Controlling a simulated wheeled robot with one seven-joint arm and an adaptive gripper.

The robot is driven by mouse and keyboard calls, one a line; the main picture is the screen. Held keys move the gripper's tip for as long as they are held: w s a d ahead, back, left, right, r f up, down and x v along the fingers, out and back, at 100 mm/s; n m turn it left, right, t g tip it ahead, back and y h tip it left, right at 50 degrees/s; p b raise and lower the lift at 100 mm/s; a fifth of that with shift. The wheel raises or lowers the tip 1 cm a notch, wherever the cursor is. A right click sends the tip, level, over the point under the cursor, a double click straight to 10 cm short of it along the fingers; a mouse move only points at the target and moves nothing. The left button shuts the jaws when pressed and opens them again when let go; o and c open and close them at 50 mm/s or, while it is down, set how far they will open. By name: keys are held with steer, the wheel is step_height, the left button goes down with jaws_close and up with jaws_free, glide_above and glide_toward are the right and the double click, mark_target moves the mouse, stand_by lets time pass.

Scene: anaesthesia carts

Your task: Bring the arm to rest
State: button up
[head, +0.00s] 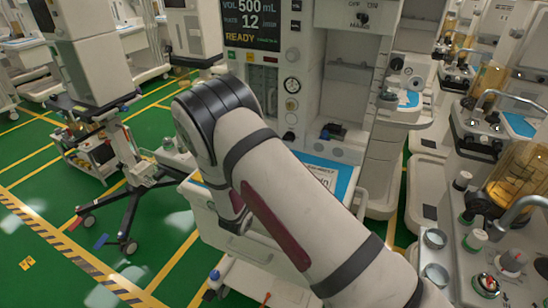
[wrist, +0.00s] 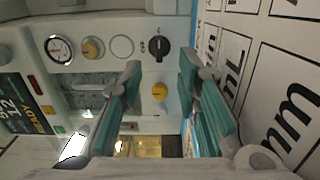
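My arm crosses the middle of the head view in front of an anaesthesia cart (head: 345,75); the gripper end is hidden behind my own arm there. In the wrist view my gripper (wrist: 158,85) shows two teal-padded fingers spread apart with nothing between them. Past the fingers are the cart's pale front panel, a round gauge (wrist: 59,48), a black selector knob (wrist: 158,48) and yellow knobs. A white sheet with large black print (wrist: 285,60) fills the right side of the wrist view, close to the right finger.
A blue-edged work surface (head: 343,182) of the cart lies just behind my arm. Another cart with amber canisters (head: 522,178) stands close on the right. A wheeled stand (head: 128,180) is at the left. Green floor (head: 40,180) with yellow lines is open at the lower left.

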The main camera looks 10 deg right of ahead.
steer(key=s+d+r+m+g+h, duration=0.2)
steer(key=s+d+r+m+g, duration=0.85)
steer(key=s+d+r, duration=0.7)
steer(key=s+a+r+y, duration=0.2)
steer(key=s+a+y, duration=0.2)
steer(key=s, duration=0.4)
steer(key=s+a+r+y, duration=0.2)
steer(key=s+a+y, duration=0.1)
steer(key=s, duration=0.5)
steer(key=s+a+r+y, duration=0.3)
steer(key=s+a+y, duration=0.1)
steer(key=s, duration=0.4)
steer(key=shift+s+a+y, duration=0.15)
steer(key=shift+a+y, duration=0.15)
steer(key=shift+y, duration=0.5)
